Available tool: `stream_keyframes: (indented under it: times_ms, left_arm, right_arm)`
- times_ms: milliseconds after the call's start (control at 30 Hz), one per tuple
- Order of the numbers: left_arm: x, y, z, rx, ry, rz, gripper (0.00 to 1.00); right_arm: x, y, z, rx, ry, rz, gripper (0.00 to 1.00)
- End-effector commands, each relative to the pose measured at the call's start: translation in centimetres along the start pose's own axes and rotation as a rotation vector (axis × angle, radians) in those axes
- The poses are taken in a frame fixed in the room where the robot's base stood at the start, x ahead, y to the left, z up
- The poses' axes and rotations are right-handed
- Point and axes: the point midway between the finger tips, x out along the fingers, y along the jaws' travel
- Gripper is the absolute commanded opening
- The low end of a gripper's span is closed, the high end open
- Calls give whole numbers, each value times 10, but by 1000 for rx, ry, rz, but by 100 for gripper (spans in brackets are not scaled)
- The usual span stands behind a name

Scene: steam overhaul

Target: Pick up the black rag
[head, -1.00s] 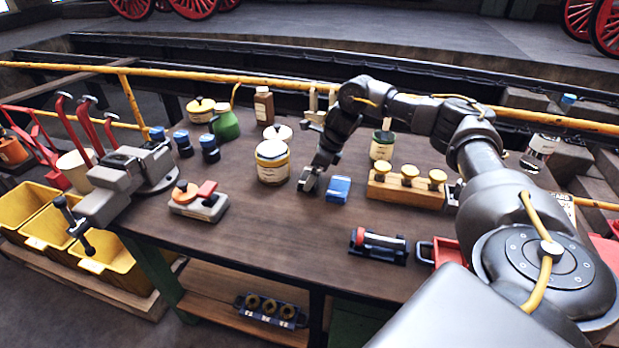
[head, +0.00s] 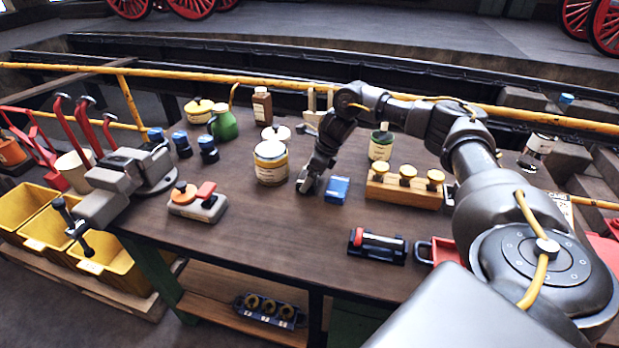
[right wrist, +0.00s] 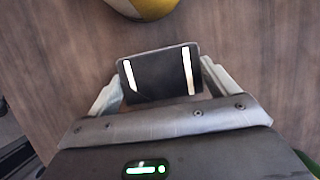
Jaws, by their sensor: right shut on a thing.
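The black rag (right wrist: 158,76) shows in the right wrist view as a dark, flat, rounded block between the two fingers. My right gripper (right wrist: 160,82) is shut on it, with a pale finger at each side. In the head view my right gripper (head: 308,187) points down at the bench top, just left of a blue folded block (head: 337,190). The rag is mostly hidden by the gripper there, and I cannot tell whether it touches the bench. My left gripper is not in view.
A cream tin (head: 271,163) stands close left of the gripper. A wooden rack with yellow-topped pieces (head: 404,190) and a green-labelled jar (head: 381,143) stand to the right. A vise (head: 130,175) is at the bench's left end. The front middle of the bench (head: 285,240) is clear.

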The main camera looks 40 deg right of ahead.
Motion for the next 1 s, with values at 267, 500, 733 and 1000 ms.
stream_keyframes:
  times_ms: [267, 500, 733, 1000]
  left_arm:
    - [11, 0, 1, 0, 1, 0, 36]
    - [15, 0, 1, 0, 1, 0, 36]
    - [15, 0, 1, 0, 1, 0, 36]
    - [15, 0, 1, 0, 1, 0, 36]
  right_arm:
    - [-46, -1, 20, -2, -6, -3, 63]
    - [-80, 0, 34, -2, -4, -2, 63]
    - [-89, 0, 37, -1, -2, -1, 63]
    - [-89, 0, 37, 0, -2, -1, 70]
